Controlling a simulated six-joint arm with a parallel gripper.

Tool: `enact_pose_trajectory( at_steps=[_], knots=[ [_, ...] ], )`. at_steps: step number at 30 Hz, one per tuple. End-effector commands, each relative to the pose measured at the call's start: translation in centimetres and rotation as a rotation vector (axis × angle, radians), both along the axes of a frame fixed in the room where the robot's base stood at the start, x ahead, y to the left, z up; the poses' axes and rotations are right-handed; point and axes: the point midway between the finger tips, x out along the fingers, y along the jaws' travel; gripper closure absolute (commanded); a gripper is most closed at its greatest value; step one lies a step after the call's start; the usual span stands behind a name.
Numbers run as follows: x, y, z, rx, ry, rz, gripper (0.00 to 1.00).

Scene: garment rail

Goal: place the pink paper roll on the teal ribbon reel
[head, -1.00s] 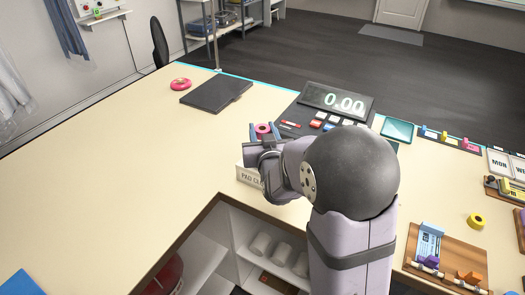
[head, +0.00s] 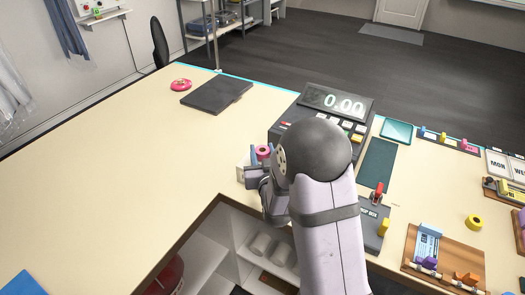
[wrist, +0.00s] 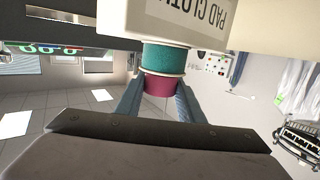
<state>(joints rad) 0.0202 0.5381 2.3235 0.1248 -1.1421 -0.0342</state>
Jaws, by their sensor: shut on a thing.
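The pink paper roll (wrist: 160,86) is between the two blue fingers of my gripper (wrist: 159,92) in the wrist view, and the gripper is shut on it. The teal ribbon reel (wrist: 165,57) is directly beyond the roll, in line with it. The two look very close or touching, with a pale rim between them; I cannot tell if the roll rests on it. In the head view the roll (head: 262,151) shows beside my wrist, which hides the fingertips and the reel.
A white box lettered PAD CLOTH (wrist: 190,18) adjoins the reel. A register with a 0.00 display (head: 338,101) stands close to my arm. A dark flat pad (head: 217,91) and a pink ring (head: 180,84) lie further left.

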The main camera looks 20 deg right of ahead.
Motion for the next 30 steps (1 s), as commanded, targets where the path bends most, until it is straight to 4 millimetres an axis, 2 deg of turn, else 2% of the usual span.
enact_pose_trajectory(
  at_steps=[13, 14, 16, 30],
  knots=[
    [0.01, 0.0, -0.51, 0.0, -0.001, 0.0, 0.87],
    [0.01, 0.0, -0.49, 0.0, -0.001, 0.0, 0.63],
    [0.01, 0.0, -0.38, 0.0, -0.001, 0.0, 0.47],
    [0.01, 0.0, 0.16, 0.0, 0.0, 0.0, 0.47]
  ],
)
